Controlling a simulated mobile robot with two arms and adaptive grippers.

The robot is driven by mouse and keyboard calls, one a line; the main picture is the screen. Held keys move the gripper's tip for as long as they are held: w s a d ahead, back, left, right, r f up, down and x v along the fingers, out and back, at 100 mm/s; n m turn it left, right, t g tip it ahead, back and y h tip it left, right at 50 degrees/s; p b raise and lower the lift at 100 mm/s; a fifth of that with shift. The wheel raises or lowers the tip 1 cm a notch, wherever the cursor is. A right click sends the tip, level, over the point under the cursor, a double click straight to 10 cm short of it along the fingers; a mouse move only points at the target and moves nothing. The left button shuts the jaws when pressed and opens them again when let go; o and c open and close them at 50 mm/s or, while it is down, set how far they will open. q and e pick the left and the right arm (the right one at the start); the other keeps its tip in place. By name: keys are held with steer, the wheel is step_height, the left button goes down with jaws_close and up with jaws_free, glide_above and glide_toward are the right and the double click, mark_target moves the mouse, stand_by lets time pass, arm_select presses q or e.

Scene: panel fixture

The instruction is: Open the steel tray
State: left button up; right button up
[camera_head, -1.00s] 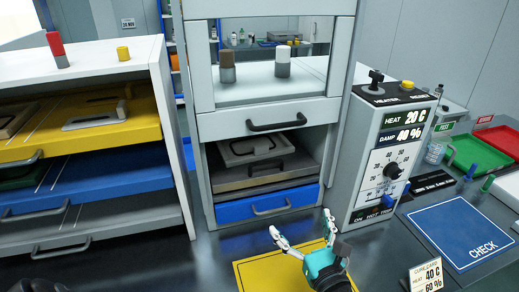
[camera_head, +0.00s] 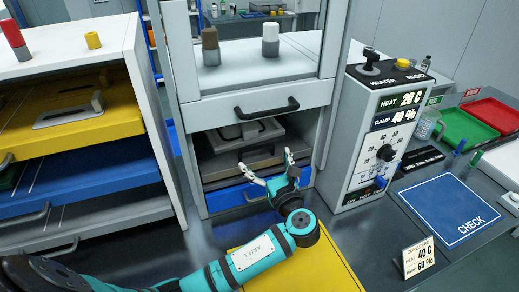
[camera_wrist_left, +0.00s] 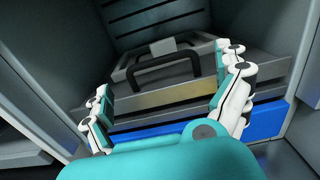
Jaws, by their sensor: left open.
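A grey steel-looking tray (camera_head: 218,172) sits in the lower bay of the middle cabinet, with a grey block-like piece on it. In the left wrist view the tray (camera_wrist_left: 150,103) shows its front edge, and a black arched handle (camera_wrist_left: 165,70) stands just behind that edge. My left gripper (camera_head: 269,165) is open and empty in front of the tray, its fingers apart on either side of the handle in the left wrist view. I cannot tell if they touch anything. My right gripper is not in view.
A blue tray (camera_head: 232,198) lies directly below the grey one. A white drawer (camera_head: 255,100) with a black handle is above. A left rack (camera_head: 60,65) holds yellow, blue and grey trays. The heater panel (camera_head: 380,140) stands close on the right. A yellow mat (camera_head: 310,270) lies in front.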

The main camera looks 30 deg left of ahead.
mark_target(260, 160)
arm_select(q)
steer(key=shift+x, duration=2.35)
steer(key=c, duration=1.3)
steer(key=shift+d+p, duration=0.1)
steer(key=shift+p, duration=0.25)
steer(key=shift+c, duration=0.2)
